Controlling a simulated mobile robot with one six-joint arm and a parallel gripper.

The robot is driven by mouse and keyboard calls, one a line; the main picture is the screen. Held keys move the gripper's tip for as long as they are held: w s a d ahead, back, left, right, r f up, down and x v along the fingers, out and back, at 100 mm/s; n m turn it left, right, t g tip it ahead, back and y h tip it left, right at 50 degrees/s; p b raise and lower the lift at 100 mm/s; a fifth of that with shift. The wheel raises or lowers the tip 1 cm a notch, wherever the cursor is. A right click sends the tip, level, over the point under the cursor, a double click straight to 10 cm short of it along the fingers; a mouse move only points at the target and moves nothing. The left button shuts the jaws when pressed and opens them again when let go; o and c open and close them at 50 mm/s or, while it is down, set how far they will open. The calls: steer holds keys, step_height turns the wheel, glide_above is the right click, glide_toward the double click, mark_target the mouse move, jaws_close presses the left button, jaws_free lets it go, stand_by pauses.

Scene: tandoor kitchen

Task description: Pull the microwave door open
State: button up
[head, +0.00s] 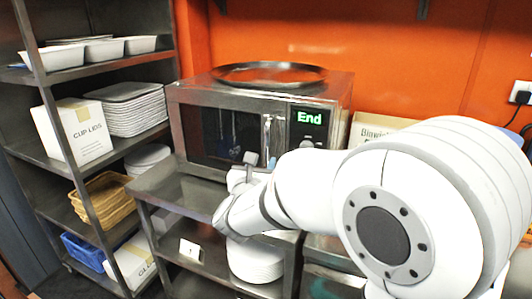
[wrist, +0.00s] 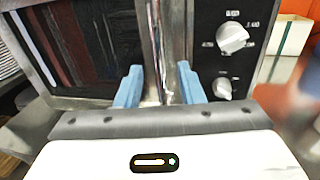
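The microwave (head: 215,128) stands on a steel shelf unit, its dark-windowed door shut flush with the front. Its display reads "End". The upright metal door handle (head: 267,132) is at the door's right edge; it also shows in the wrist view (wrist: 166,45). My gripper (head: 260,160) is at the lower part of the handle. In the wrist view my gripper's (wrist: 158,75) two blue fingers are spread apart, one on each side of the handle. Gaps seem to show between fingers and handle; contact cannot be made out. Two round knobs (wrist: 232,38) are right of the handle.
A round dark tray (head: 270,74) lies on top of the microwave. A bare strip of steel shelf (head: 180,188) lies before the door. A rack at left holds white trays (head: 135,110) and a cup-lids box (head: 73,133). A cardboard box (head: 378,126) stands right of the microwave.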

mark_target(267, 152)
steer(key=w, duration=0.5)
steer(key=w+d, duration=0.1)
steer(key=w, duration=0.1)
steer(key=shift+w+p, duration=0.25)
steer(key=shift+p, duration=0.15)
steer(key=shift+c, duration=0.4)
jaws_close()
